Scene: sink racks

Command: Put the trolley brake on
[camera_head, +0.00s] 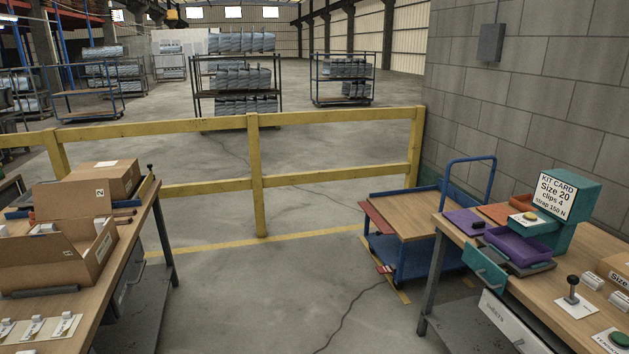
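A blue trolley (408,209) with a wooden top and a blue push handle (469,160) stands right of centre, beyond the right-hand bench. A dark red flap or panel (377,219) shows along its left edge. A small red part (384,269) sits low at its left corner, near the floor; it looks like a brake pedal, but its position is too small to tell. The right-hand bench hides part of the trolley's right side. Neither of my grippers is in view.
A left bench (146,222) holds cardboard boxes (58,255). The right bench (452,232) holds purple and teal trays, a kit card (557,197) and a black-knobbed lever (572,288). A yellow railing (255,180) stands behind. Floor between benches is open, with a dark cable (345,316).

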